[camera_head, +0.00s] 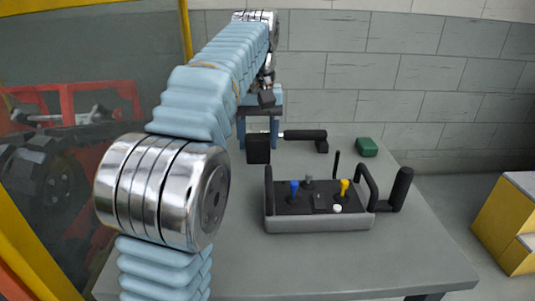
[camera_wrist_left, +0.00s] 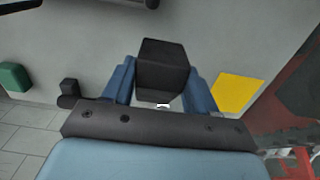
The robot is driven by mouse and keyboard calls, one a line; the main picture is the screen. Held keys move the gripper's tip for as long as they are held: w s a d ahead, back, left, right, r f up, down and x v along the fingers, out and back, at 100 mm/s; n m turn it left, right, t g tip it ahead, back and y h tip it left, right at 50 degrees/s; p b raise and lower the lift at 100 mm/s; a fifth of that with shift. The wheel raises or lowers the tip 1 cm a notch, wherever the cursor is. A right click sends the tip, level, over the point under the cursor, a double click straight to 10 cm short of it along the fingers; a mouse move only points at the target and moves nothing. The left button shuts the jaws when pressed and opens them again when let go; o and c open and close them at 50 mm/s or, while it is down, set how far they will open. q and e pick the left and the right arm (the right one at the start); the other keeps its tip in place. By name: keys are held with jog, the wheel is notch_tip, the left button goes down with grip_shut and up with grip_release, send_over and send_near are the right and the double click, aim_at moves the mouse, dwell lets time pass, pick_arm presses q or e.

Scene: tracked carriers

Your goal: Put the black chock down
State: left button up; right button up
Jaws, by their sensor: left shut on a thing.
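The black chock (camera_wrist_left: 162,62) is a dark block with slanted faces. It sits between the two blue fingers of my left gripper (camera_wrist_left: 160,84) in the left wrist view, and the fingers are shut on it. In the head view my left gripper (camera_head: 261,125) is at the far end of the outstretched arm, over the back part of the grey table (camera_head: 420,250). The chock (camera_head: 258,149) shows there as a black block at the fingers. I cannot tell whether its underside touches the table. My right gripper is not in view.
A control box (camera_head: 318,217) with levers and black handles stands front right of the chock. A black-handled object (camera_head: 308,136) and a green block (camera_head: 366,147) lie to its right. A yellow patch (camera_wrist_left: 237,93) shows beside the gripper. Bare tabletop lies between chock and box.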

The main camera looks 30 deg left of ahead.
aim_at(268, 157)
pick_arm(q)
jog(key=shift+w+d+f, duration=0.2)
jog(key=shift+w+f, duration=0.1)
jog(key=shift+f, duration=0.15)
jog(key=shift+w+d+f, duration=0.15)
jog(key=shift+w+f, duration=0.1)
jog(key=shift+f, duration=0.15)
jog(key=f, duration=0.3)
jog(key=shift+w+d+f, duration=0.15)
jog(key=shift+w+d, duration=0.2)
jog(key=shift+w, duration=0.05)
jog(key=shift+f, duration=0.4)
jog(key=shift+f, duration=0.1)
jog(key=o, duration=1.3)
